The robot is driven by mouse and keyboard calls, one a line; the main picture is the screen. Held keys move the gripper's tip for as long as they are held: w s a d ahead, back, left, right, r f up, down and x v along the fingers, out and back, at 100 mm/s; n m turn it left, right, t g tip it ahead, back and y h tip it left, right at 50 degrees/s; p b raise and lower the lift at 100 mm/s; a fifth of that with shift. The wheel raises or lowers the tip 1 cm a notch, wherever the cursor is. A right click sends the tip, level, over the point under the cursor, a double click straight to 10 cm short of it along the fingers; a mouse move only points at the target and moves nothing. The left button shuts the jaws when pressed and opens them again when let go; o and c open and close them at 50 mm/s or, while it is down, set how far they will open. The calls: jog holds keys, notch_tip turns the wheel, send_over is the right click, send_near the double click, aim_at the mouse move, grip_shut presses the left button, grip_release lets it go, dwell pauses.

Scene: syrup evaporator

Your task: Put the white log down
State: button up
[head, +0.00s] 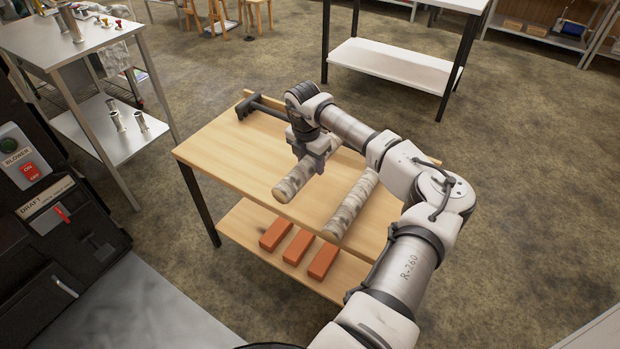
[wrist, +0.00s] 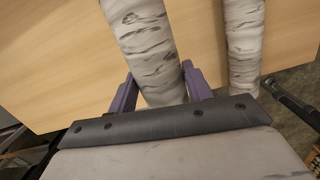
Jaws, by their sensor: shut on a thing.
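Two white birch logs with dark bark marks are in view. My gripper (head: 318,158) is shut on the left log (head: 293,183), with one finger on each side of it. In the wrist view the held log (wrist: 145,40) runs up between the purple fingers (wrist: 160,88). The other white log (head: 351,204) lies on the wooden table (head: 225,145), to the right of the held one, roughly parallel and apart from it. It also shows in the wrist view (wrist: 241,40). The held log is over the tabletop; I cannot tell whether it touches the wood.
A dark long-handled tool (head: 262,103) lies at the table's back left corner. Several orange bricks, one of them in front (head: 323,260), lie on the lower shelf. The tabletop left of the held log is clear. A steel stand (head: 60,45) is at far left.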

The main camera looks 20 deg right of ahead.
aim_at(311, 188)
jog(key=shift+f+p, duration=0.35)
jog(key=shift+f, duration=3.35)
jog(key=shift+f, duration=0.15)
jog(key=o, duration=1.4)
